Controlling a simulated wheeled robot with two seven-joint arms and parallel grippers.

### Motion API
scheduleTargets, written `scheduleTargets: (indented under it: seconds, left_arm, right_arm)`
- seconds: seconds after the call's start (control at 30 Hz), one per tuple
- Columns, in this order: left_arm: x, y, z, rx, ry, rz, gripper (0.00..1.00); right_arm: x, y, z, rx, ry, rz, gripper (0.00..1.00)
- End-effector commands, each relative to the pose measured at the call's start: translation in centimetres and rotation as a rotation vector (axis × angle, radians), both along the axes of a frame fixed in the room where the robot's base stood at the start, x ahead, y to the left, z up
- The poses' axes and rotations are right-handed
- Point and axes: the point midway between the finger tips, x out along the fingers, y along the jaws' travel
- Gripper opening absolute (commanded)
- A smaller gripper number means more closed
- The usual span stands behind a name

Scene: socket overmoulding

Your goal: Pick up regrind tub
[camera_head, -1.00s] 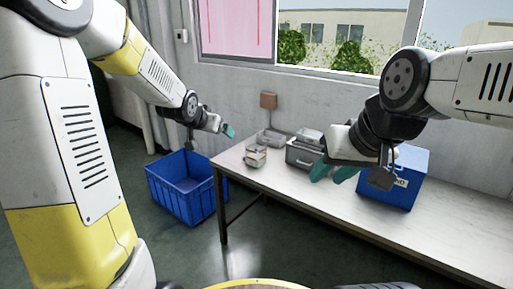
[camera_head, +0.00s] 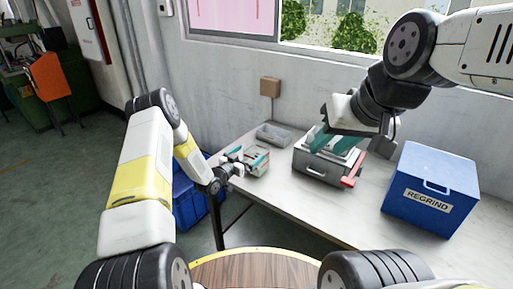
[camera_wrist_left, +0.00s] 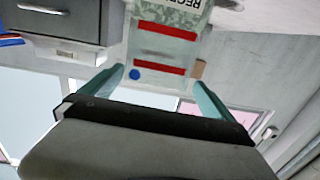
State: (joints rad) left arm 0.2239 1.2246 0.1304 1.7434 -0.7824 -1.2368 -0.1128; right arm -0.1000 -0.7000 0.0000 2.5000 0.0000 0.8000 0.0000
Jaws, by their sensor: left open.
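A small clear tub (camera_head: 257,161) with red stripes stands at the left end of the bench. In the left wrist view the tub (camera_wrist_left: 162,48) shows greenish contents, red bands, a blue dot and a label cut off at the frame edge. My left gripper (camera_head: 241,157) is open beside it, and its fingers (camera_wrist_left: 155,88) point towards the tub without closing on it. A blue box (camera_head: 432,185) labelled REGRIND stands on the bench at the right. My right gripper (camera_head: 334,142) hangs over the grey drawer box; its jaw gap is unclear.
The grey drawer box (camera_head: 315,172) with a red piece (camera_head: 353,172) at its side stands mid-bench. A grey tray (camera_head: 272,135) lies behind the tub. A blue crate (camera_head: 188,203) is on the floor left of the bench. The bench front (camera_head: 300,210) is clear.

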Motion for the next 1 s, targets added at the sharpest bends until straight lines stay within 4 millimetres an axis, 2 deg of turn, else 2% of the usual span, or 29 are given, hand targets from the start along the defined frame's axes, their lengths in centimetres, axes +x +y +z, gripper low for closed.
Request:
scheduleTargets:
  seconds: [0.1, 0.23, 0.8, 1.0]
  left_arm:
    - [-0.5, -0.2, -1.0, -0.023, -0.012, -0.005, 1.0]
    - [-0.3, -0.6, -1.2, -0.032, -0.02, -0.008, 1.0]
    - [5.1, -5.0, -1.0, -0.033, -0.021, -0.008, 1.0]
    - [5.5, -5.2, -1.0, -0.032, -0.02, -0.007, 1.0]
  right_arm:
    - [0.0, 0.0, 0.0, 0.0, 0.0, 0.0, 0.36]
    - [0.0, 0.0, 0.0, 0.0, 0.0, 0.0, 0.36]
    - [0.0, 0.0, 0.0, 0.0, 0.0, 0.0, 0.36]
    - [0.0, 0.0, 0.0, 0.0, 0.0, 0.0, 0.36]
